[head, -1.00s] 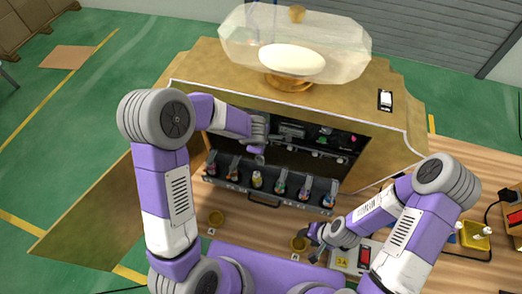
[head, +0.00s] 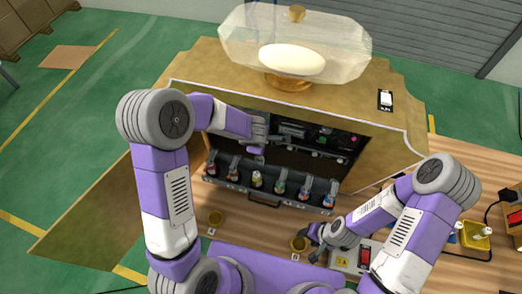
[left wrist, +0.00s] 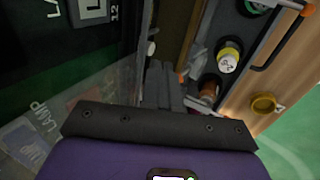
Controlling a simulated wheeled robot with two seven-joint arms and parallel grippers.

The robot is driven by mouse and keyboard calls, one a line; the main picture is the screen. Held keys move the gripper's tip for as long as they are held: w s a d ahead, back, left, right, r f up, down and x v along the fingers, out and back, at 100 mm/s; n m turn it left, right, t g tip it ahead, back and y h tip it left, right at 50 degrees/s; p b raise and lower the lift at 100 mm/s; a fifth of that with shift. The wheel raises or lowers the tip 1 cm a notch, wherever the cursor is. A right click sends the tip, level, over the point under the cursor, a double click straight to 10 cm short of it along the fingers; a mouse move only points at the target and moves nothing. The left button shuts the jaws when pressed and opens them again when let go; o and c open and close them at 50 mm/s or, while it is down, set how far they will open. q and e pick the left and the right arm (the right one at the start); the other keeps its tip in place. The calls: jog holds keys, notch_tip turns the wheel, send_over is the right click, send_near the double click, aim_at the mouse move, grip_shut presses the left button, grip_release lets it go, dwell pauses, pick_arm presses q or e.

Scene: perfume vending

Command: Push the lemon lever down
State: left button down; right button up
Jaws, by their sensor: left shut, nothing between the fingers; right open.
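Small pale lever knobs (head: 316,153) sit in a row inside the dark opening of the cabinet. I cannot tell which one is the lemon lever. My left gripper (head: 257,151) is shut and empty inside the opening, at the left part of the knob row. It hides what is right behind it. In the left wrist view my shut fingers (left wrist: 165,88) point up the picture, and a pale knob (left wrist: 151,48) shows close beside them; contact cannot be told. My right gripper (head: 314,235) is open and low, beside a small golden cup (head: 299,244).
A drawer-like tray (head: 263,204) with several colourful bottles (head: 257,179) sticks out below the opening. Another golden cup (head: 216,218) stands on the wooden table. A box with a red switch (head: 365,257) is right of my right gripper.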

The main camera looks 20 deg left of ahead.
pick_arm(q)
jog(key=shift+s, duration=0.75)
pick_arm(e)
jog(key=shift+f, duration=0.15)
pick_arm(q)
jog(key=shift+s+b, duration=0.5)
jog(key=shift+s, duration=0.3)
pick_arm(e)
jog(key=shift+f, duration=0.4)
pick_arm(q)
jog(key=shift+s+f, duration=0.1)
pick_arm(e)
jog(key=shift+f, duration=0.1)
pick_arm(q)
jog(key=shift+s+a+f+b, duration=0.1)
jog(key=shift+s+f+b, duration=0.1)
jog(key=shift+s+b, duration=0.4)
pick_arm(e)
jog(key=shift+f, duration=0.35)
pick_arm(q)
jog(key=shift+s, duration=0.15)
jog(key=shift+s+f+b, duration=0.35)
jog(key=shift+s+b, duration=0.1)
jog(key=shift+s, duration=0.2)
pick_arm(e)
jog(key=shift+f, duration=0.55)
